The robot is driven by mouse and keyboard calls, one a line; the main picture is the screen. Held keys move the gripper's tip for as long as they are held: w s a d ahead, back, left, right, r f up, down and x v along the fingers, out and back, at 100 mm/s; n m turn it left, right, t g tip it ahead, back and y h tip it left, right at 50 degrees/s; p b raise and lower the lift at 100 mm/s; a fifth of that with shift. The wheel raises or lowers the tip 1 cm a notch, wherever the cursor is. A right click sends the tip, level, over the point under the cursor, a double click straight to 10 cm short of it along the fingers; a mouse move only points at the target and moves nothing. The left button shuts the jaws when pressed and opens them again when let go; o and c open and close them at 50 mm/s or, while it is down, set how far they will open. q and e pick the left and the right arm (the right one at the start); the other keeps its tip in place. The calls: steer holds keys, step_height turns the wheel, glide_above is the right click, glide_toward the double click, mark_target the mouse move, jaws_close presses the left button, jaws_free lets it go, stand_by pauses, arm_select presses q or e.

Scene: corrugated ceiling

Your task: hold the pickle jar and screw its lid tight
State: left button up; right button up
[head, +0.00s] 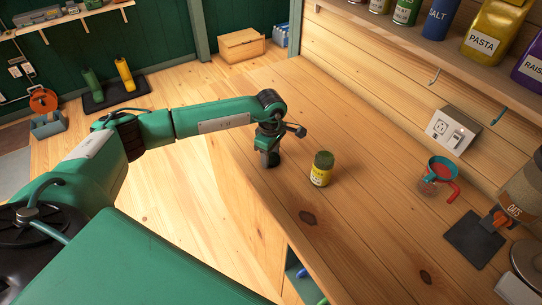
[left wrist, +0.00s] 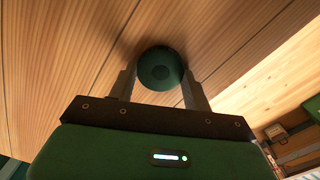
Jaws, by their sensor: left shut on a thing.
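A small jar (head: 320,175) with a yellow label and a dark olive top stands upright on the wooden counter in the head view. Its label is too small to read. My left gripper (head: 268,158) points down at the counter's left part, just left of this jar and apart from it. In the left wrist view, its two fingers are shut on a dark green, round, lid-like thing (left wrist: 160,68). I see this from above, so I cannot tell whether it is a loose lid or the top of a jar. My right gripper is not in view.
A wall outlet (head: 453,130) and a shelf of canisters (head: 430,38) are behind. The counter's middle is clear; its left edge drops to the floor.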

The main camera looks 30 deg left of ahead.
mark_target(271, 158)
arm_select(q)
step_height(271, 158, up, 20)
steer(key=b, duration=0.5)
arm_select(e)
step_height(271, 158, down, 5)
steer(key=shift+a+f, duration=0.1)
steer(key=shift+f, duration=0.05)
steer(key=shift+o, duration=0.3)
